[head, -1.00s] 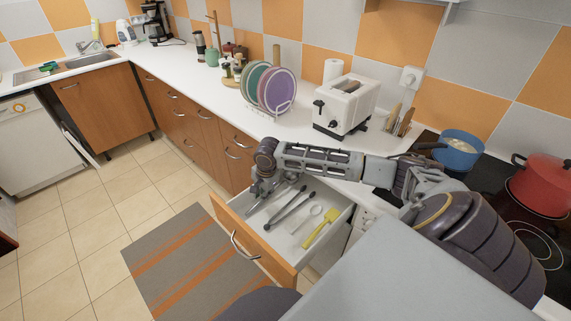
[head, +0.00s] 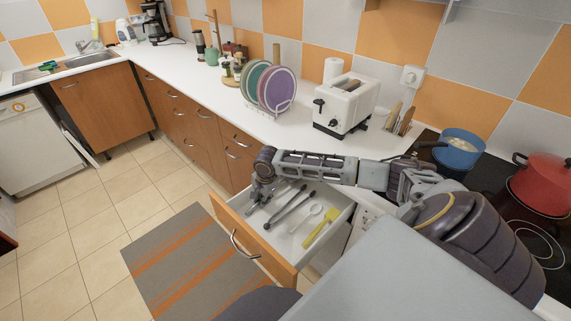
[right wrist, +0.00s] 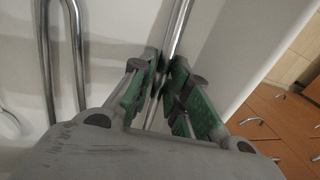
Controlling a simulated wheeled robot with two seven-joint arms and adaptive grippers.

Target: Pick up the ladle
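The open drawer (head: 331,222) holds several utensils. The ladle's thin metal handle (right wrist: 182,16) runs between the fingers of my right gripper (right wrist: 166,66) in the right wrist view. The green-padded fingers are close together around it and look shut on it. In the head view my right gripper (head: 262,193) points down into the drawer's far left part and hides much of the ladle. I cannot see its bowl clearly. My left gripper is not in view.
Beside the ladle lie grey tongs (head: 291,209), a pale spoon (head: 313,212) and a yellow spatula (head: 320,228). The drawer front (head: 253,249) stands out over the floor. A toaster (head: 346,103) and plates (head: 275,90) stand on the counter behind.

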